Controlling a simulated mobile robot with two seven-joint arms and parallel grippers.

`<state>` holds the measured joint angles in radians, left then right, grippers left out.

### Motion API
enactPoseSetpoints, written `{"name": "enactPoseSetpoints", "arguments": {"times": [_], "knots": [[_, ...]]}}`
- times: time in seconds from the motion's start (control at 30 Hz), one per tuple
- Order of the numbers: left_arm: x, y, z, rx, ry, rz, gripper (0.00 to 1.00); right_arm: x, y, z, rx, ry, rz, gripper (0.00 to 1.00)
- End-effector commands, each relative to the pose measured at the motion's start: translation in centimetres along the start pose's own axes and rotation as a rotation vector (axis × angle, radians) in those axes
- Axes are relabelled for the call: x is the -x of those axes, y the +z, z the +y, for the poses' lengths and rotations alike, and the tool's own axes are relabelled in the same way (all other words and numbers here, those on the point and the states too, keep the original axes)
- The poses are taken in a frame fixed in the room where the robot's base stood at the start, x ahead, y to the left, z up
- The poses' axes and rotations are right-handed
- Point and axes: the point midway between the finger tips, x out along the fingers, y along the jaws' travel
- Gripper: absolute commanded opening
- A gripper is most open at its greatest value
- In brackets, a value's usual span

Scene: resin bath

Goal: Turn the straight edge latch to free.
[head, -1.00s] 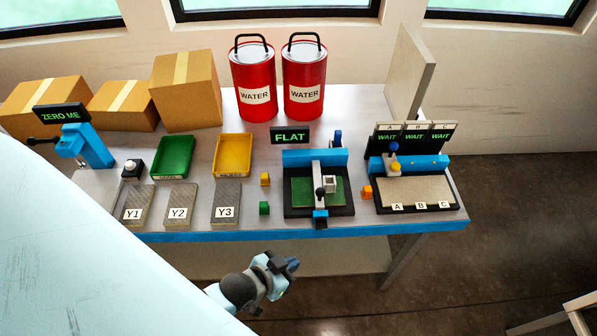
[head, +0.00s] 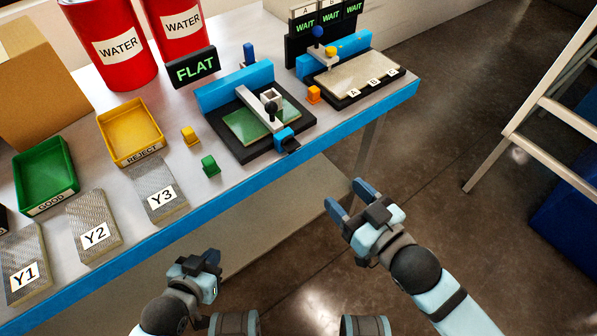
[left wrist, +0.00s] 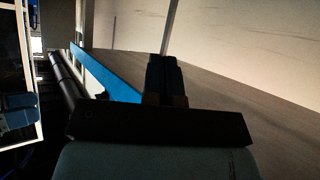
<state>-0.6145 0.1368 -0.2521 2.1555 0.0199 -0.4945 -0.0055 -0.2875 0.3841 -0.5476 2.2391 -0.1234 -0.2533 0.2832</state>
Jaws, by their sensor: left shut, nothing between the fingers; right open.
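The FLAT station is a black base (head: 262,150) with a green plate (head: 246,126) and a blue back rail (head: 235,86). A pale straight bar (head: 250,103) with a black knob (head: 271,109) lies across the plate. A small blue block (head: 284,138) with a black tab sits at its front end, and an upright blue lever (head: 249,54) stands behind the rail. I cannot tell which is the latch. My left gripper (head: 204,259) is shut and empty in front of the table; its fingers show in the left wrist view (left wrist: 163,75). My right gripper (head: 350,199) is open, empty, off the front edge.
A green GOOD tray (head: 44,208), yellow REJECT tray (head: 159,146), plates Y1, Y2 and Y3 (head: 155,204) lie left. Small yellow, green (head: 210,167) and orange (head: 313,95) blocks flank the station. A WAIT station (head: 357,93) is right. Water cans stand behind; a ladder (head: 540,100) stands right.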

Motion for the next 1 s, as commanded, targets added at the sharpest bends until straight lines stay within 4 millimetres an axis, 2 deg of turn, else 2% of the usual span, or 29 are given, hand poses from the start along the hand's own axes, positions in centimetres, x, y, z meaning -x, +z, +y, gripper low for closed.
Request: {"name": "enactPoseSetpoints", "arguments": {"times": [0.03,0.17,0.27,0.7,0.83,1.0], "knots": [[-0.5,0.6,0.1,0.001,0.002,0.003,0.0,-0.1,0.5,-0.2,0.003,-0.011,0.014,0.6],[-0.4,0.5,0.2,0.003,0.005,0.006,0.0,-0.5,0.1,-0.5,0.005,-0.024,0.029,0.6],[-0.4,0.4,0.3,0.004,0.007,0.007,0.0,-1.5,-0.1,-0.5,0.004,-0.024,0.031,0.6],[-0.6,0.4,0.4,0.009,0.011,0.023,0.0,-10.3,-0.3,-0.8,0.004,-0.024,0.031,0.6],[-0.5,0.1,0.4,0.01,0.012,0.032,0.0,-12.2,-0.2,-0.8,0.004,-0.023,0.029,0.6],[-0.6,0.2,0.3,0.01,0.012,0.032,0.0,-13.6,-0.3,-0.8,0.004,-0.024,0.028,0.6]]}}
